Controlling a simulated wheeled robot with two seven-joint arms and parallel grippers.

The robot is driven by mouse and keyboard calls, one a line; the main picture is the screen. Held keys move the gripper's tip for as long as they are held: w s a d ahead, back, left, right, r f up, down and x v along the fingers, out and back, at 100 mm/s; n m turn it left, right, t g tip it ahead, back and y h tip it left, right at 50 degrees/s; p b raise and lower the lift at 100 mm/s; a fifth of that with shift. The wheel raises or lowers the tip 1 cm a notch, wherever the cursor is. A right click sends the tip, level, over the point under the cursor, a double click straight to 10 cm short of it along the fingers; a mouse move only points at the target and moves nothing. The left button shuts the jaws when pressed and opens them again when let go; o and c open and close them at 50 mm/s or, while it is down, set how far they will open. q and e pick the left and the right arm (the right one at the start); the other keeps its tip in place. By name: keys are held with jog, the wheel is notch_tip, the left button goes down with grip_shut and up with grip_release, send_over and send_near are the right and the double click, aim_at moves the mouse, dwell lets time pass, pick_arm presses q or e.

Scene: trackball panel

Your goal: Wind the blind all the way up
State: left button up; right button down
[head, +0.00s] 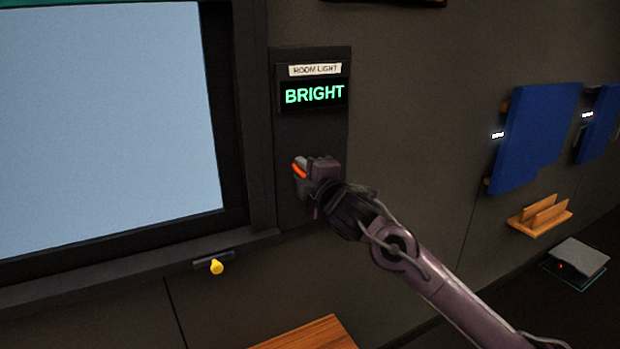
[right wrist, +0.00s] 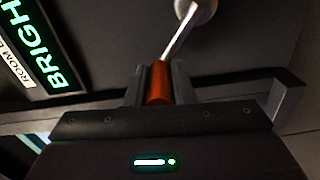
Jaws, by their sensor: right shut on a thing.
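My right gripper (head: 301,173) is at the dark wall panel (head: 284,133) to the right of the window, below its display (head: 314,95), which reads BRIGHT. It is shut on an orange handle (head: 299,170). In the right wrist view my right gripper (right wrist: 158,86) has its fingers on both sides of the orange handle (right wrist: 159,82). A pale metal crank arm (right wrist: 180,33) runs from the handle to a round hub (right wrist: 205,10). The window pane (head: 105,120) is light blue and uncovered where it shows. A teal strip (head: 90,3), perhaps the blind, crosses the top edge. My left gripper is out of view.
A yellow knob (head: 216,267) sticks out below the window sill (head: 130,263). A wooden surface (head: 305,335) is at the bottom. Blue panels (head: 537,135), a wooden holder (head: 540,216) and a grey box (head: 580,257) are at the right.

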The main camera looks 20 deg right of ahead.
pick_arm(q)
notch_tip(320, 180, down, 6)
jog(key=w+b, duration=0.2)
jog(key=b, duration=0.3)
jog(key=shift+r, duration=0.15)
pick_arm(e)
jog(key=f+n, duration=0.1)
jog(key=n, duration=0.1)
jog(key=a+f+n, duration=0.1)
jog(key=f+n, duration=0.1)
jog(key=n, duration=0.1)
jog(key=shift+a+n, duration=0.2)
jog(key=shift+n, duration=0.1)
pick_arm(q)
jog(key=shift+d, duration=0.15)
pick_arm(e)
jog(key=c, duration=1.6)
grip_release()
jog(key=o, duration=0.3)
jog(key=shift+o, duration=0.2)
